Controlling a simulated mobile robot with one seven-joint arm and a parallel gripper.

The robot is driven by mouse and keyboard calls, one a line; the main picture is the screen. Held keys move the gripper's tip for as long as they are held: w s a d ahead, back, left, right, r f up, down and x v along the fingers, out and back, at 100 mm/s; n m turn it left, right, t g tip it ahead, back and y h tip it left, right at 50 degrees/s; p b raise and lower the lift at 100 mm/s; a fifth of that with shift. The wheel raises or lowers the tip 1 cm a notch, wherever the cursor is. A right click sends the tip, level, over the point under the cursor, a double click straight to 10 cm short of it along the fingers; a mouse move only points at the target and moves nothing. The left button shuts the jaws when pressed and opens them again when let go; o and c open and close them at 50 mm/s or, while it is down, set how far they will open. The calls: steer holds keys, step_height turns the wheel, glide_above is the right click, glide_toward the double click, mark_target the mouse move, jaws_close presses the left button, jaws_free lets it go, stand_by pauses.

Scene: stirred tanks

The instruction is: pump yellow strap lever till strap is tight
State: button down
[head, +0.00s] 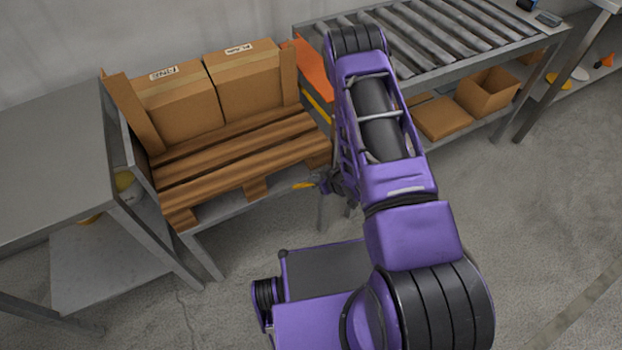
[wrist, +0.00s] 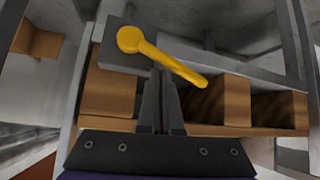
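The yellow lever (wrist: 172,61) has a round hub at its left end, mounted on a grey block (wrist: 118,57). It slants down to the right beside the wooden pallet. In the head view a small yellow piece of it (head: 302,185) shows at the pallet's front right. My gripper (wrist: 160,72) has its two dark fingers close together, with no object seen between them. The fingertips are at or just under the lever's middle; contact cannot be told. In the head view my gripper (head: 325,182) is mostly hidden behind my arm. No strap can be clearly made out.
The pallet (head: 235,158) carries two cardboard boxes (head: 178,103) (head: 243,80) and rests on a grey stand. A grey table (head: 50,160) stands left, and a roller conveyor (head: 430,45) right. An orange panel (head: 312,68) and yellow strip (head: 316,105) lie between pallet and conveyor. The right floor is clear.

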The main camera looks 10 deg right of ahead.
steer(key=shift+s+a+f, duration=0.3)
steer(key=shift+a+f, duration=0.35)
steer(key=shift+f, duration=0.15)
steer(key=shift+s+a+f, duration=0.3)
steer(key=shift+a+f, duration=0.3)
steer(key=shift+f, duration=0.2)
steer(key=w+d+r+p, duration=0.1)
steer(key=d+r+p, duration=0.3)
steer(key=r, duration=0.1)
steer(key=shift+d+r+g, duration=0.25)
steer(key=shift+d+g, duration=0.05)
steer(key=shift+d, duration=0.05)
stand_by(0.8)
steer(key=shift+w, duration=0.15)
steer(key=shift+w+d+r+p, duration=0.1)
steer(key=shift+d+r+p, duration=0.3)
steer(key=shift+r, duration=0.3)
steer(key=shift+w+d+r+p, duration=0.15)
steer(key=shift+d+r+p, duration=0.3)
steer(key=shift+r, duration=0.3)
steer(key=shift+w+d+r+p, duration=0.1)
steer(key=shift+d+r+p, duration=0.3)
steer(key=shift+r, duration=0.3)
